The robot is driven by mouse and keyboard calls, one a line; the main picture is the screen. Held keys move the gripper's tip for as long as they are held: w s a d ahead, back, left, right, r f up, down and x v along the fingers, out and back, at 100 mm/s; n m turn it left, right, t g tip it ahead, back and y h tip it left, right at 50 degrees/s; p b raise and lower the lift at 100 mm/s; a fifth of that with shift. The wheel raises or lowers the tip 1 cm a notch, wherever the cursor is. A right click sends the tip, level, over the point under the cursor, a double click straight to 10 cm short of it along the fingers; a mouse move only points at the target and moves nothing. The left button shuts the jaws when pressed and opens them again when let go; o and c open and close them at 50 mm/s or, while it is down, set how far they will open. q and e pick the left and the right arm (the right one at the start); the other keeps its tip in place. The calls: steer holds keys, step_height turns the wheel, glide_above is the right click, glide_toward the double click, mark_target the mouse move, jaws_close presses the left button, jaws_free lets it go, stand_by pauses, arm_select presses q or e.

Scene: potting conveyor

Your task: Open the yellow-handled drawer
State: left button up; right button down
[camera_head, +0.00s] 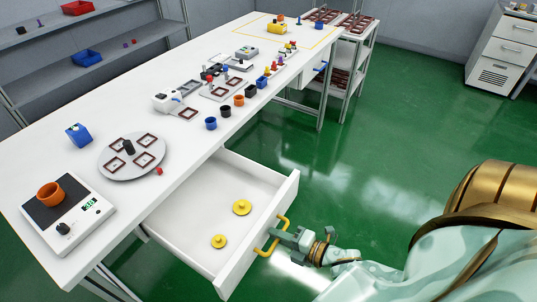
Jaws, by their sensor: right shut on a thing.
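The white drawer (184,223) under the long table is pulled well out, with its inside in view. Its yellow handle (267,247) is on the front panel. My right gripper (280,236) is shut on the yellow handle, with the arm coming in from the lower right. Two yellow round pieces with knobs, one nearer the middle (242,207) and one nearer the front left (219,241), lie on the drawer floor. My left gripper is not in view.
The long white table (105,190) carries a scale (90,209) with an orange pot (50,194), a round plate (112,168) and several small pots. A shelf rack (130,44) stands at the upper left. The green floor (375,160) right of the table is clear.

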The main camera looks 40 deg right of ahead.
steer(key=shift+s+d, duration=0.1)
steer(key=shift+s, duration=0.2)
steer(key=c, duration=1.8)
jaws_free()
steer(key=shift+c, duration=0.2)
steer(key=p+v, duration=0.2)
steer(key=v, duration=1.4)
steer(key=shift+s, duration=0.15)
steer(key=shift+f, duration=0.1)
